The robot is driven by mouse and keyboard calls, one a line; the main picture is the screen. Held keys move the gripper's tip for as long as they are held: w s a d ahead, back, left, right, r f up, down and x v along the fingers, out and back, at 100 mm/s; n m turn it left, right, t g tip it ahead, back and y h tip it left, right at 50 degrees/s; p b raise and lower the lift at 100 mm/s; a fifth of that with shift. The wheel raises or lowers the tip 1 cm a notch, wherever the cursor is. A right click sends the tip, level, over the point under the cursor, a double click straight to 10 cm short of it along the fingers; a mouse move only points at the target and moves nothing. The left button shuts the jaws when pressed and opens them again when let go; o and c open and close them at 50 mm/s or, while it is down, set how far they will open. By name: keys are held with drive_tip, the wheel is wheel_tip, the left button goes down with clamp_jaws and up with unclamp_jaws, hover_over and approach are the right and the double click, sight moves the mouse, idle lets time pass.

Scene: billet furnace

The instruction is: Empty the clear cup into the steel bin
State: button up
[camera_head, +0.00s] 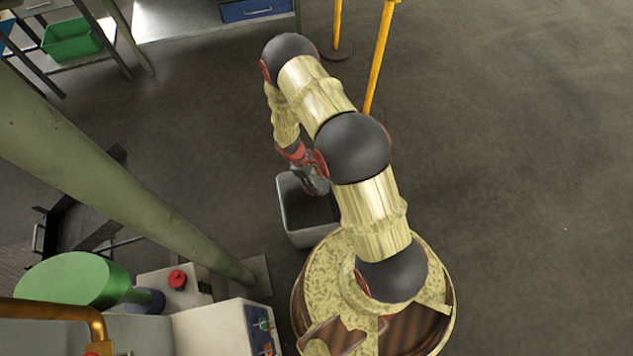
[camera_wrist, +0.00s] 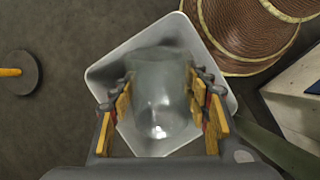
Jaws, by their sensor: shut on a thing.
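The steel bin (camera_head: 312,236) stands on the floor beside my base in the head view, open at the top.
A green sloping post (camera_head: 110,180) and a machine with a red button (camera_head: 178,278) stand to the left of the bin. Yellow posts (camera_head: 380,55) stand on the floor beyond the arm. A green crate (camera_head: 70,40) is on a rack at far left. The floor at right is clear.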

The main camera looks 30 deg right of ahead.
drive_tip(key=shift+s+d+t+y, duration=0.3)
drive_tip(key=shift+t+y, duration=0.2)
drive_tip(key=shift+t, duration=0.1)
drive_tip(key=shift+s+d+f+t+y, duration=0.2)
drive_tip(key=shift+s+f+t+y, duration=0.05)
drive_tip(key=shift+t+y, duration=0.4)
drive_tip(key=t, duration=0.1)
drive_tip(key=t+y+b, duration=0.1)
drive_tip(key=s+t+y, duration=0.1)
drive_tip(key=shift+s+d+f+y, duration=0.1)
drive_tip(key=shift+d+f+y, duration=0.15)
drive_tip(key=shift+d+f, duration=0.15)
drive_tip(key=shift+s+d+f+t+y+b, duration=0.15)
drive_tip(key=shift+f+t+y+b, duration=0.15)
drive_tip(key=shift+t+y+b, duration=0.4)
drive_tip(key=f+t+y+b, duration=0.1)
drive_tip(key=t+b, duration=0.1)
drive_tip(key=b, duration=0.1)
drive_tip(key=shift+f, duration=0.35)
drive_tip(key=shift+w+a+f+t+y+b, duration=0.3)
drive_tip(key=shift+f+t+y+b, duration=0.35)
drive_tip(key=shift+t+y+b, duration=0.9)
drive_tip(key=shift+w+a+f+t+y+b, duration=0.2)
drive_tip(key=shift+f+t+y+b, duration=0.65)
drive_tip(key=shift+b, duration=1.15)
drive_tip(key=shift+w+a+f+t+y+b, duration=0.2)
drive_tip(key=shift+w+f+t+y+b, duration=0.2)
drive_tip(key=shift+t+y+b, duration=1.15)
drive_tip(key=shift+h, duration=0.25)
